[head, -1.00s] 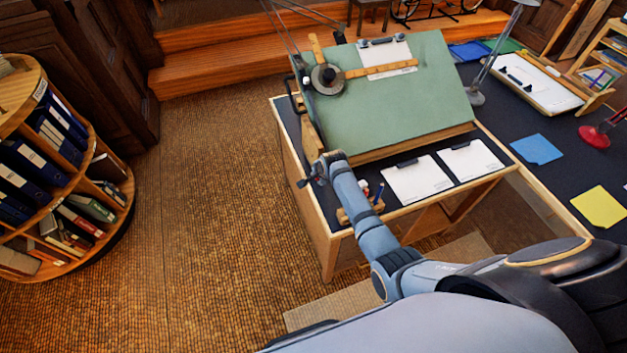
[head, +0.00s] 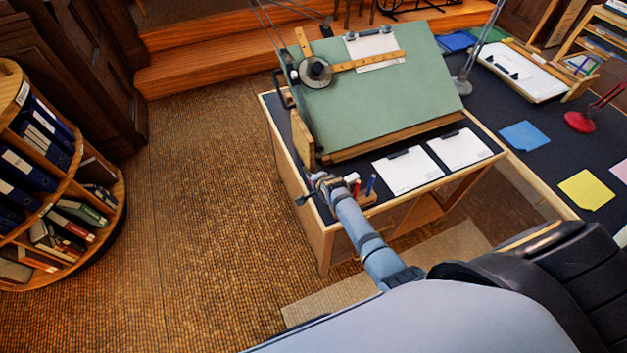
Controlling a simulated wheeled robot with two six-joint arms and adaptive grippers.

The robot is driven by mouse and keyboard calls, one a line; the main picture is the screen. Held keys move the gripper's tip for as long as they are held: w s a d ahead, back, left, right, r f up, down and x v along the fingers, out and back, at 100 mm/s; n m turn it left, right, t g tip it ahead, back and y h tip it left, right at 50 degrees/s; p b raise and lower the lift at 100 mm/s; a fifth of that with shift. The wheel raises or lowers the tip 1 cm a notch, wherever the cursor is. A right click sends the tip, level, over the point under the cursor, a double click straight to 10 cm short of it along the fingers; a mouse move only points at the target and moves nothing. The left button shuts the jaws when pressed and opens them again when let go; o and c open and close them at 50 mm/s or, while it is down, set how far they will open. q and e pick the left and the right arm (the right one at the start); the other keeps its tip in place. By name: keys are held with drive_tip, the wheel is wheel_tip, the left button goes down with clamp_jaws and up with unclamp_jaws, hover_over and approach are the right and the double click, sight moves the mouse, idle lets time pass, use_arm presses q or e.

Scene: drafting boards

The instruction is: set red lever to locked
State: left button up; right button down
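The green drafting board (head: 385,95) stands tilted on the dark-topped wooden desk (head: 303,215). I cannot clearly make out the red lever; a tiny reddish spot shows by my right gripper, too small to identify. My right gripper (head: 308,190) is at the desk's near left corner, just below the board's lower left wooden support (head: 302,138). It is small and seen from behind, so its fingers and any contact are unclear. My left gripper is not in view.
A wooden pen block (head: 368,199) with red and blue pens stands right beside my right arm. White sheets (head: 407,171) lie further right. A red lamp base (head: 579,122) is on the right desk. A round bookshelf (head: 118,205) stands left, with open floor between.

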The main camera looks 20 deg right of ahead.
drive_tip(key=shift+s+f, duration=0.4)
drive_tip(key=shift+f, duration=0.1)
drive_tip(key=c, duration=1)
unclamp_jaws()
drive_tip(key=shift+c, duration=0.2)
drive_tip(key=shift+w+r, duration=0.1)
drive_tip(key=shift+w, duration=0.05)
drive_tip(key=shift+r, duration=0.1)
drive_tip(key=v, duration=1.2)
